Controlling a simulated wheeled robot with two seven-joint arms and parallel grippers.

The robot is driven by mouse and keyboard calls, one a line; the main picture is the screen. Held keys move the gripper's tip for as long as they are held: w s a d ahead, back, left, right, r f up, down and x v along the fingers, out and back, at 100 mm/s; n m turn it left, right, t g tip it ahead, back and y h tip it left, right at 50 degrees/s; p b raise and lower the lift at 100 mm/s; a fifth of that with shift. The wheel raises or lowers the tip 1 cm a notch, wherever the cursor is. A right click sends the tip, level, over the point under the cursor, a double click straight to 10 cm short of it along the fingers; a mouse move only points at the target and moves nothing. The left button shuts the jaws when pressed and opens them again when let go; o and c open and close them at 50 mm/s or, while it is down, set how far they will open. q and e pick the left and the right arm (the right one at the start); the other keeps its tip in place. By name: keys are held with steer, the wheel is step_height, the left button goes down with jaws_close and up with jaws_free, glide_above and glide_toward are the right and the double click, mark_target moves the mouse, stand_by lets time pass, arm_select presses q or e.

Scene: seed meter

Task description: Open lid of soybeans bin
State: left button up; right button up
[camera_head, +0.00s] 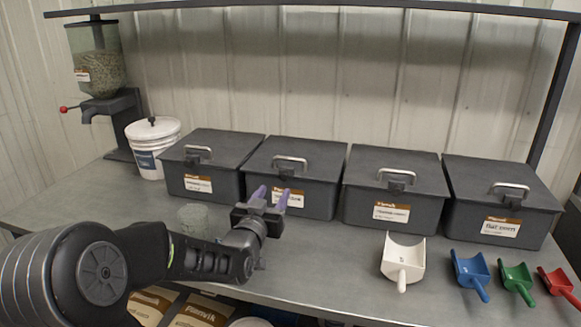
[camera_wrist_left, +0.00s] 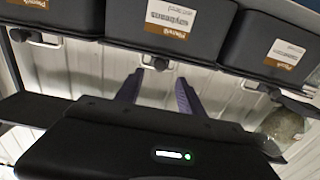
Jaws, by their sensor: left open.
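The soybeans bin (camera_head: 312,200) is the second dark grey lidded bin from the left, with its lid (camera_head: 305,155) closed and a metal handle (camera_head: 291,161) on top. Its label is partly covered by a finger in the head view. The upside-down left wrist view shows the soybeans label (camera_wrist_left: 169,19) and the handle (camera_wrist_left: 157,63) just beyond the fingertips. My left gripper (camera_head: 269,193) is open and empty, with its purple fingers pointing up at the bin's front. It also shows in the left wrist view (camera_wrist_left: 159,78), fingers apart. My right gripper is not in view.
Similar closed bins stand on both sides: one left (camera_head: 208,165), two right (camera_head: 395,188). A white bucket (camera_head: 150,160) and seed dispenser (camera_head: 97,70) are at the left. A white scoop (camera_head: 402,257) and blue, green and red scoops lie at the right front. A clear cup (camera_head: 193,217) stands near my left arm.

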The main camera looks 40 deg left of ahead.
mark_target(283, 177)
arm_select(q)
steer(key=shift+w+a+r, duration=0.1)
steer(key=shift+w, duration=0.15)
steer(key=shift+s, duration=0.1)
steer(key=shift+p+x, duration=0.55)
steer(key=shift+x, duration=3.4)
jaws_close()
